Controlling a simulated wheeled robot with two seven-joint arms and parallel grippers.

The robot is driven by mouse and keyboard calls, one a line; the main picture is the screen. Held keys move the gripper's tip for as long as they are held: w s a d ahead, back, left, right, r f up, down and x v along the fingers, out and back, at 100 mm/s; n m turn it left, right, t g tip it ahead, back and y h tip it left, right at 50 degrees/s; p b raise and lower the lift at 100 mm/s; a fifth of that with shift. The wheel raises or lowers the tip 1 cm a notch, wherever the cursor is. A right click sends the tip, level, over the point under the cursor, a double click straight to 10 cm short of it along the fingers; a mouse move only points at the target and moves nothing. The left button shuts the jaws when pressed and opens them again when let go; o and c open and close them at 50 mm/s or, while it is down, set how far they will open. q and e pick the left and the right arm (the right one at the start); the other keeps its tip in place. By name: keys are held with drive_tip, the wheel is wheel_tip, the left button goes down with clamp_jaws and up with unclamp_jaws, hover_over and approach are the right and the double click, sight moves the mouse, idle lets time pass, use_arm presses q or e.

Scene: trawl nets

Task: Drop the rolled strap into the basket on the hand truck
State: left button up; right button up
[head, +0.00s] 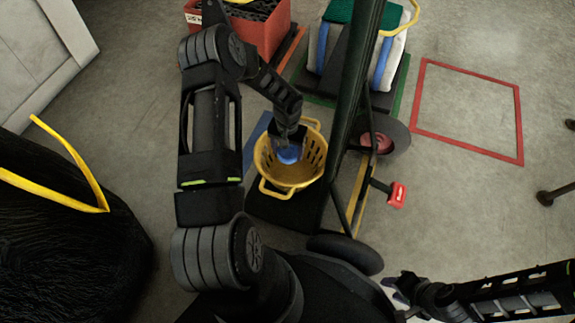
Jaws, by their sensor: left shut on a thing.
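The yellow basket (290,173) stands on the dark toe plate of the hand truck (352,90). My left gripper (289,148) points down over the basket's opening. It is shut on a blue rolled strap (289,155), which shows at or just inside the basket's rim. The gripper hides part of the strap. I cannot tell how far the strap is above the basket floor. My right gripper (395,288) is low at the right, away from the basket, and I cannot make out its fingers clearly.
A red crate (262,35) stands behind my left arm. A white bundle with blue straps (388,55) lies at the back. A red-handled tool (397,195) is right of the hand truck. A black net heap with a yellow strap (60,240) fills the left. The red-outlined floor square (520,120) is empty.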

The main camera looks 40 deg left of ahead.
use_arm(q)
drive_tip(key=o, duration=1.6)
wheel_tip(320, 180, up, 8)
drive_tip(key=p, duration=0.3)
drive_tip(key=shift+s+f, duration=0.1)
